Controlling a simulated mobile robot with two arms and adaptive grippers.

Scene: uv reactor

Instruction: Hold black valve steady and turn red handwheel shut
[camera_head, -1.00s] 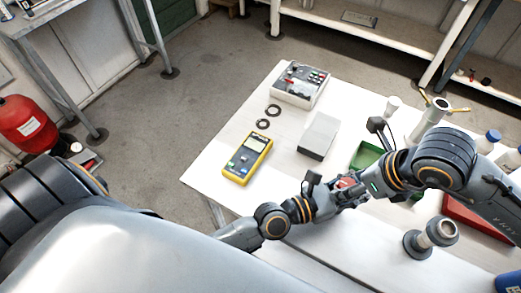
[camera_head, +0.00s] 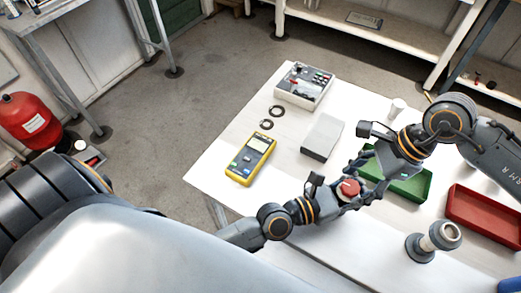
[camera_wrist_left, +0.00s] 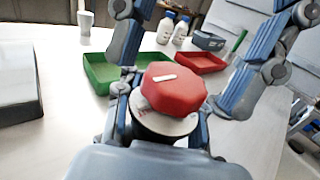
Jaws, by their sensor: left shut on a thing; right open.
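The red handwheel (camera_head: 349,187) sits on top of the black valve in the head view. In the left wrist view the handwheel (camera_wrist_left: 175,90) is an octagonal red knob with a white mark, above a pale collar and the black valve body (camera_wrist_left: 158,128). My left gripper (camera_head: 338,196) is shut on the valve body, below the handwheel. My right gripper (camera_head: 364,184) is open, just right of the handwheel. In the left wrist view its blue fingers stand on both sides behind the handwheel, seemingly apart from it. The valve's lower part is hidden.
A green tray (camera_head: 412,188) lies behind my right gripper, and a red tray (camera_head: 482,216) is to its right. A grey flanged pipe piece (camera_head: 418,248), a grey block (camera_head: 321,137) and a yellow multimeter (camera_head: 250,158) stand around. The table's left front is clear.

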